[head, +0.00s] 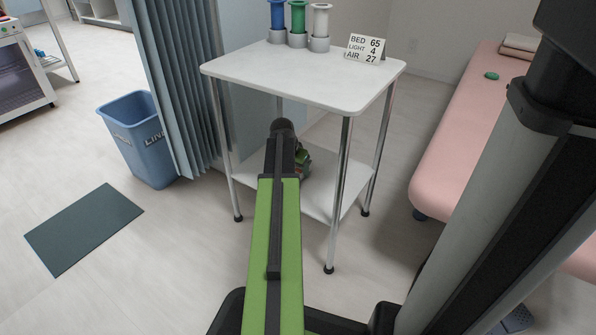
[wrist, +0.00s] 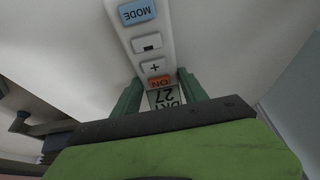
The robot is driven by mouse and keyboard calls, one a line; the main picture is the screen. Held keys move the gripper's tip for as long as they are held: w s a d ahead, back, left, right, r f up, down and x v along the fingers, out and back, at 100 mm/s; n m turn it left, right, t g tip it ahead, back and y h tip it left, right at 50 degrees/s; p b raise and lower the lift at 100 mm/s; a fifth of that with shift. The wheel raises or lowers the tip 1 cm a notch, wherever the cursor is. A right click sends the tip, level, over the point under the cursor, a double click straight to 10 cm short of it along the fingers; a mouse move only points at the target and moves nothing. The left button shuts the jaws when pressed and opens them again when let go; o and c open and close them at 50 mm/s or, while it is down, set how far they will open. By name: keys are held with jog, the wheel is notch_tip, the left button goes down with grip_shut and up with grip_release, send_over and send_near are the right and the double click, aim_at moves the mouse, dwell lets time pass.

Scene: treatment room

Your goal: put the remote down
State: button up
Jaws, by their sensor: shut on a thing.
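The remote (wrist: 147,42) is a white stick with a blue MODE button, minus and plus buttons, an orange ON button and a small display reading DRY 27. My gripper (wrist: 158,92) is shut on its display end, one green finger on each side. In the head view my arm reaches toward the white side table (head: 285,76). My gripper (head: 303,160) is partly hidden behind the arm's end, in front of the table and below the level of its top. The remote cannot be made out in the head view.
The tabletop holds blue (head: 277,15), green (head: 298,18) and white (head: 320,22) cylinders on grey bases at the back, and a sign (head: 365,48). Its front is clear. A lower shelf (head: 325,195), a blue bin (head: 140,135), a curtain (head: 180,70) and a pink couch (head: 460,140) are nearby.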

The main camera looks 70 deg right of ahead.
jog(key=shift+f, duration=0.25)
jog(key=o, duration=1.5)
jog(key=shift+r, duration=0.1)
jog(key=shift+r, duration=0.3)
jog(key=p+v, duration=0.7)
jog(key=shift+a+r, duration=0.15)
jog(key=shift+r, duration=0.05)
jog(key=shift+f, duration=0.15)
